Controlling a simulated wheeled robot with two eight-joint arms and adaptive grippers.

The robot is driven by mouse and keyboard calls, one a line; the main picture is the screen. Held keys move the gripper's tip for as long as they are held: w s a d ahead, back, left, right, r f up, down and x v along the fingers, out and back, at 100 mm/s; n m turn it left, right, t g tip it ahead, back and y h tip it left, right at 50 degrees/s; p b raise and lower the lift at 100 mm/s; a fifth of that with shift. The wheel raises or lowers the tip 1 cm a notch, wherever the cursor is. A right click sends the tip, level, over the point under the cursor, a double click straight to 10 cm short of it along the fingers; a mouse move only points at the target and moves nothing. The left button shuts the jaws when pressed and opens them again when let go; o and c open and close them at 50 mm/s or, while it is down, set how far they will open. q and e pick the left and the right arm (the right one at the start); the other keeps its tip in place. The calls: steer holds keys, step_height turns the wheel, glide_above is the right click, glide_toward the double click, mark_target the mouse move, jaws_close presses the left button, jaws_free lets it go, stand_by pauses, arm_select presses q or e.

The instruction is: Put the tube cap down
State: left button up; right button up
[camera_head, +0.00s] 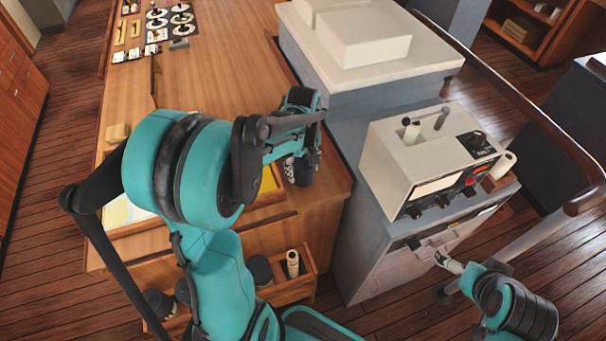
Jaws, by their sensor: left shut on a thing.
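My left arm reaches over the right front corner of the wooden table (222,95). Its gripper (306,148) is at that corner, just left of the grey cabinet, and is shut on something. The tube cap itself cannot be made out, as the wrist and fingers hide what is held. My right arm shows at the bottom right. Its gripper (452,280) is low in front of the grey cabinet's drawers, and its jaw opening is unclear.
A beige instrument (400,165) stands on the grey cabinet (370,250), right of my left gripper. A wooden tray (310,270) holding a pale cylinder (292,264) is below the table edge. A handrail (520,100) runs along the right. The table's middle is clear.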

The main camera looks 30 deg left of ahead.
arm_select(q)
step_height(320, 180, down, 2)
steer(key=shift+f, duration=0.25)
steer(key=shift+f+b, duration=0.15)
steer(key=shift+b, duration=0.25)
steer(key=o, duration=1.2)
steer(key=shift+c, duration=0.2)
